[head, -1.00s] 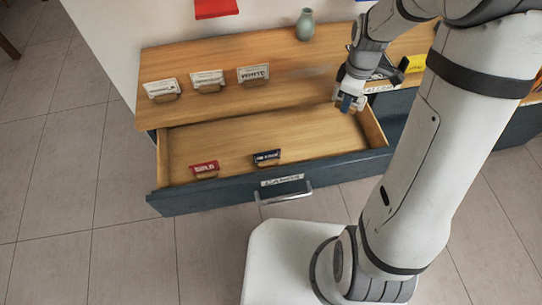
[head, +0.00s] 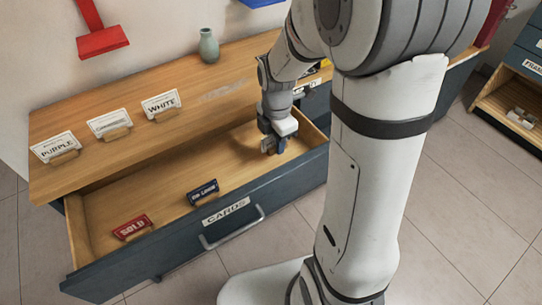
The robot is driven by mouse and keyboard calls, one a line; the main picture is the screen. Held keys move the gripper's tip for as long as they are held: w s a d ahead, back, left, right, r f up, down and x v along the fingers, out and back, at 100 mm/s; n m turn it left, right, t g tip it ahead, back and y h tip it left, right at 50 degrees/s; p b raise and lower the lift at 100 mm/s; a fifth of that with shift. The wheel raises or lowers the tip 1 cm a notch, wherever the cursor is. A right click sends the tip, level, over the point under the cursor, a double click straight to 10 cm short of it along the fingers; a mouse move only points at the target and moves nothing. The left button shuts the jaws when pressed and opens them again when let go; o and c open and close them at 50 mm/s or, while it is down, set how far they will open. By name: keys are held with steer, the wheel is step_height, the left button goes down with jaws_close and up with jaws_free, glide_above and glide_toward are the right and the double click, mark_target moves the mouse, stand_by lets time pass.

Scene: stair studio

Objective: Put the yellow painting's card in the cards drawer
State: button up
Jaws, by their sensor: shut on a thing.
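The cards drawer (head: 140,190) is pulled open, with a label reading CARDS on its dark blue front (head: 226,211). My gripper (head: 275,151) is low over the right end of the drawer's inside. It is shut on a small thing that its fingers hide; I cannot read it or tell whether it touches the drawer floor. A red SOLD card (head: 132,226) and a dark blue card (head: 203,191) stand in the drawer near its front. I cannot make out the yellow painting's card itself.
On the desk top behind the drawer stand a PURPLE card (head: 56,147), a card with unclear text (head: 110,122) and a WHITE card (head: 161,103). A grey-green vase (head: 208,46) stands at the back. The drawer's middle is clear.

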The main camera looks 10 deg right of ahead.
mark_target(275, 161)
steer(key=shift+f+b, duration=0.55)
steer(key=shift+f, duration=1.95)
steer(key=shift+f, duration=0.15)
steer(key=o, duration=0.9)
steer(key=shift+o, duration=0.2)
